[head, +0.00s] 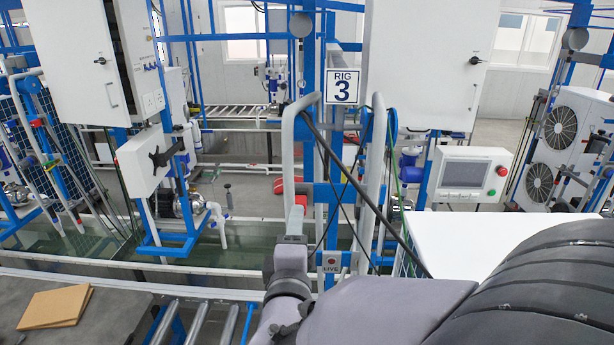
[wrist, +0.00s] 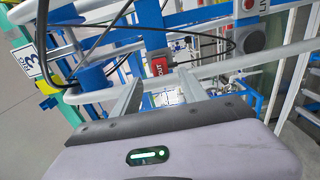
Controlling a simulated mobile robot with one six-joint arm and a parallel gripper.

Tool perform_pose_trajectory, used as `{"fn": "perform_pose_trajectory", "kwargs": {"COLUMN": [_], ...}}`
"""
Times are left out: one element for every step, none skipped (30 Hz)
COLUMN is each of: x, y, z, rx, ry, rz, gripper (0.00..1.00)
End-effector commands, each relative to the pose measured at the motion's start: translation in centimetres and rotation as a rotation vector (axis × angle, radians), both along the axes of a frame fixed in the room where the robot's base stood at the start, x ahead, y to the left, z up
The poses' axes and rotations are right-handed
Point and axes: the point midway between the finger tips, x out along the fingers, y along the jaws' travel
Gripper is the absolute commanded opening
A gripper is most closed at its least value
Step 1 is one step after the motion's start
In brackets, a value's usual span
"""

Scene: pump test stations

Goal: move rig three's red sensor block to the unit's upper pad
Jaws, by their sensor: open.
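A sign reading RIG 3 (head: 343,86) hangs on the blue post; it also shows at the left of the wrist view (wrist: 32,60). A small red block (wrist: 160,66) with white lettering sits on the blue frame, just beyond and between my fingertips in the wrist view. In the head view a small red patch (head: 300,200) just above my gripper appears to be this block. My gripper (wrist: 157,84) is open and empty, its fingers pointing toward the block; whether they touch it is unclear. In the head view my gripper (head: 295,222) is partly hidden behind my wrist. I cannot pick out the upper pad for certain.
Grey bent pipes (head: 376,180) and black cables (head: 350,180) stand close around my gripper. A grey plate marked LIVE (head: 331,264) is low on the post. A control panel (head: 467,174) is to the right. Rollers (head: 197,322) and a brown board (head: 55,307) lie front left.

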Motion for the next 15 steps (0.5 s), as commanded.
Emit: {"fn": "perform_pose_trajectory", "kwargs": {"x": [0.6, 1.0, 1.6, 2.1, 2.5, 3.1, 3.6, 4.0, 4.6, 5.1, 5.5, 6.0, 6.4, 6.7, 7.1], "y": [0.0, -0.1, -0.2, -0.2, -0.2, -0.2, -0.2, -0.2, -0.3, -0.3, -0.3, -0.3, -0.3, -0.3, -0.3], "z": [0.1, 0.1, 0.1, 0.1, 0.2, 0.2, 0.2, 0.2, 0.2, 0.1, 0.0, 0.0, 0.0, 0.0, 0.0], "rx": [-0.001, -0.001, 0.000, -0.001, -0.001, -0.001, -0.001, 0.000, 0.000, 0.001, 0.001, 0.001, 0.001, 0.001, 0.001], "ry": [0.000, 0.001, 0.002, 0.001, 0.002, 0.001, 0.001, 0.001, 0.001, 0.001, 0.001, 0.000, 0.000, 0.001, 0.001], "rz": [-0.001, -0.002, -0.003, -0.002, -0.002, -0.002, -0.001, -0.002, -0.002, -0.001, -0.001, -0.001, -0.001, -0.001, -0.001], "gripper": [0.51, 0.51, 0.51, 0.51, 0.51, 0.51, 0.51, 0.51, 0.51, 0.51, 0.51, 0.51, 0.51, 0.51, 0.51]}}
